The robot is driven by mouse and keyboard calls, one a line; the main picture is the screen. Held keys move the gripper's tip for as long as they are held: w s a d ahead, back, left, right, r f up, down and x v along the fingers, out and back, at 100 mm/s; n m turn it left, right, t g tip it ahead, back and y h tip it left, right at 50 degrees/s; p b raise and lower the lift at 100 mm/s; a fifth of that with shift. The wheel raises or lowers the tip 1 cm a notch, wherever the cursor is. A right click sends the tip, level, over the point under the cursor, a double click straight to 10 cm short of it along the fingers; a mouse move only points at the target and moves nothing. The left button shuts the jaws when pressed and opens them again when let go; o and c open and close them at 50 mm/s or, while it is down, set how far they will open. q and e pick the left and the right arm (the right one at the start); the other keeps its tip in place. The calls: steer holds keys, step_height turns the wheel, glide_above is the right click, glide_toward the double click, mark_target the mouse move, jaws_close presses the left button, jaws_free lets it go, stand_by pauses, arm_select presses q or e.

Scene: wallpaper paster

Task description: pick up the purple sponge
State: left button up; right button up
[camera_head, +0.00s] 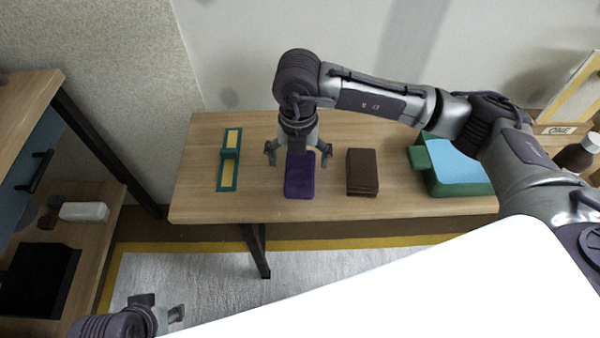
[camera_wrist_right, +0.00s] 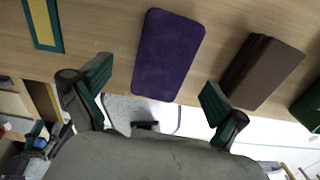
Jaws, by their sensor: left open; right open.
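The purple sponge (camera_head: 300,176) lies on the wooden table, between a green-and-yellow tool and a brown block. My right gripper (camera_head: 298,160) is open above the sponge, its two fingers spread to either side of it in the head view. In the right wrist view the sponge (camera_wrist_right: 167,54) lies beyond and between the open fingertips of my right gripper (camera_wrist_right: 155,85), and nothing is held. My left gripper (camera_head: 165,308) is open and empty at the lower left, away from the table and partly cut by the frame edge.
The green-and-yellow tool (camera_head: 229,160) lies left of the sponge and the brown block (camera_head: 362,172) right of it. A green-and-blue container (camera_head: 455,167) stands at the table's (camera_head: 400,208) right. A dark bottle (camera_head: 578,153) is further right. A shelf unit (camera_head: 112,192) stands at left.

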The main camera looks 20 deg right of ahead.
mark_target(300, 168)
steer(key=f, duration=0.2)
steer(key=f+b, duration=0.1)
steer(key=f, duration=0.1)
steer(key=shift+d+f, duration=0.2)
steer(key=shift+f, duration=0.2)
steer(key=c, duration=1.1)
arm_select(q)
steer(key=shift+f, duration=0.55)
arm_select(e)
steer(key=shift+r, duration=0.1)
steer(key=shift+c, duration=0.3)
steer(key=shift+r, duration=0.65)
step_height(300, 168, up, 3)
steer(key=shift+w+f+p, duration=0.1)
steer(key=shift+f+p, duration=0.05)
steer(key=shift+p, duration=0.45)
steer(key=s, duration=0.1)
steer(key=s+d+r, duration=0.1)
steer(key=s+r, duration=0.1)
steer(key=shift+d+p, duration=0.3)
arm_select(q)
steer(key=p+x, duration=0.1)
steer(key=x, duration=0.3)
steer(key=shift+w+d+f, duration=0.1)
steer(key=shift+f, duration=0.1)
arm_select(e)
steer(key=s+d+r, duration=0.4)
steer(key=s+r, duration=0.1)
steer(key=s, duration=0.2)
steer(key=shift+s, duration=0.25)
